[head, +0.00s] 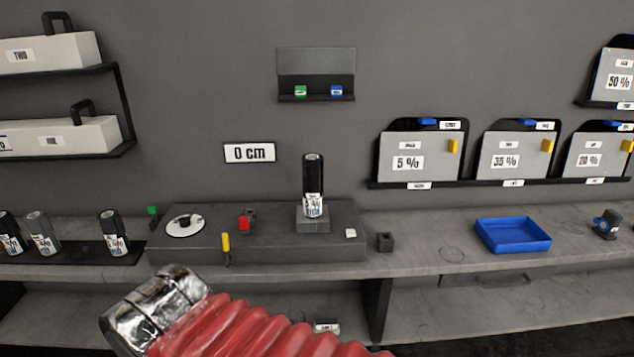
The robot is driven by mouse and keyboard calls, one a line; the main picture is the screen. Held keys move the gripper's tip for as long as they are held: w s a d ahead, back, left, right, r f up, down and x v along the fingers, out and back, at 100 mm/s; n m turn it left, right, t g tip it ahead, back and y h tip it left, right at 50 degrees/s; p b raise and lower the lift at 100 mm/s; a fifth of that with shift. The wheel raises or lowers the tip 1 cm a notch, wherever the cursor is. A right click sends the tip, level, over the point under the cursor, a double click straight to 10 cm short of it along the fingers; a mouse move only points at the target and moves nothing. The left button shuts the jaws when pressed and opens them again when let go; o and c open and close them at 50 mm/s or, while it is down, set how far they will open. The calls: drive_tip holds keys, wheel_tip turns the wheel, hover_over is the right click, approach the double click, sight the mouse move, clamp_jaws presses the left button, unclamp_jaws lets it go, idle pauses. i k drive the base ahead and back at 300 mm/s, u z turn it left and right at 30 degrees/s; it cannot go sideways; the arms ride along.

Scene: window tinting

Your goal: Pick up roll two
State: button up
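Several dark rolls with white-and-blue labels are in the head view. One roll (313,186) stands upright on a small raised block in the middle of the bench. Three more rolls stand on a black mat at the left: one at the far left (9,234), one close beside it (42,235), and one apart to the right (113,233). The labels are too small to read, so I cannot tell which is roll two. My arm, red bellows with a shiny silver end, reaches in from the bottom, in front of the bench. No gripper fingers show.
A dark console (270,247) holds a white disc (184,226), a red part (245,222) and a yellow lever (226,242). A blue tray (513,236) lies to the right. A "0 cm" sign (249,153) hangs above. Percent-marked panels (420,168) stand on a shelf at right.

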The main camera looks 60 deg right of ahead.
sight(312, 164)
drive_tip(key=z, duration=0.35)
drive_tip(key=i, duration=0.65)
drive_tip(key=z, duration=0.75)
drive_tip(key=i, duration=0.5)
drive_tip(key=z, duration=0.25)
